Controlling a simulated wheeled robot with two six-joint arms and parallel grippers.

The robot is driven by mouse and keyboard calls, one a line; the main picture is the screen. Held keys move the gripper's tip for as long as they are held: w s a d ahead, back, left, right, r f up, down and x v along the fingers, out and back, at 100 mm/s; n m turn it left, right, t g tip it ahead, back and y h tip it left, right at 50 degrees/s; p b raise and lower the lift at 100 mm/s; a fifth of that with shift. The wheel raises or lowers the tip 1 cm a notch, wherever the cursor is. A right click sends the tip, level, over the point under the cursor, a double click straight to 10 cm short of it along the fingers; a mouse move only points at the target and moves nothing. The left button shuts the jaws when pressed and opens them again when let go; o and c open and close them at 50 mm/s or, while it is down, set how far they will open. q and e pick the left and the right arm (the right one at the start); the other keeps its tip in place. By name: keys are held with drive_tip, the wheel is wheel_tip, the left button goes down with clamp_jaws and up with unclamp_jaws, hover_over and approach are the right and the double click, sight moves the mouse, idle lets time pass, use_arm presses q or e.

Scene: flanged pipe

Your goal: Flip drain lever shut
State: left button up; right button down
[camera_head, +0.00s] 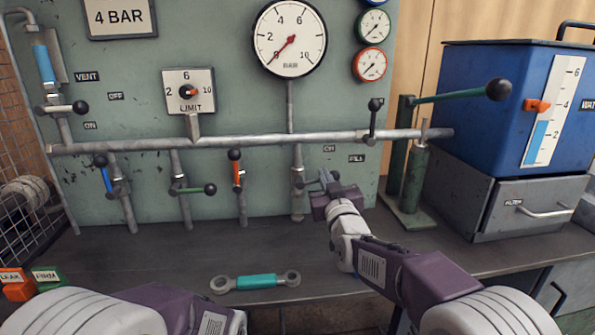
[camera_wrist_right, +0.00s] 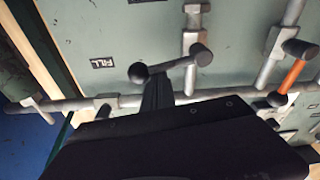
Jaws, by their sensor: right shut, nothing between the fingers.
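A grey lever with a dark ball end (camera_head: 310,183) sits on the vertical pipe below the large gauge. In the right wrist view, the lever (camera_wrist_right: 178,63) lies across its pipe, and its ball end is on the left. No drain label is readable, so I cannot confirm which lever bears that name. My right gripper (camera_head: 327,180) is shut and empty, close beside the ball end. In the right wrist view its fingers (camera_wrist_right: 158,90) are just below the ball; I cannot tell whether they touch. The gripper partly hides the lever in the head view. My left gripper is out of view.
An orange lever (camera_head: 237,170), a green lever (camera_head: 195,189) and a blue lever (camera_head: 105,175) stand to the left. A black lever (camera_head: 373,118) is on the horizontal pipe (camera_head: 240,140). A teal-handled wrench (camera_head: 256,282) lies on the bench. The blue tank (camera_head: 490,90) is at right.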

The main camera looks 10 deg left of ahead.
drive_tip(key=shift+d+f+m+b, duration=0.2)
drive_tip(key=shift+f+m+b, duration=0.1)
drive_tip(key=shift+f+m, duration=0.25)
drive_tip(key=shift+f, duration=0.2)
wheel_tip(320, 180, up, 6)
drive_tip(key=w+p, duration=0.1)
drive_tip(key=p, duration=0.4)
drive_tip(key=f+v, duration=0.1)
drive_tip(key=v, duration=0.9)
drive_tip(key=shift+a+f, duration=0.15)
drive_tip(key=shift+f, duration=0.2)
drive_tip(key=shift+s, duration=0.1)
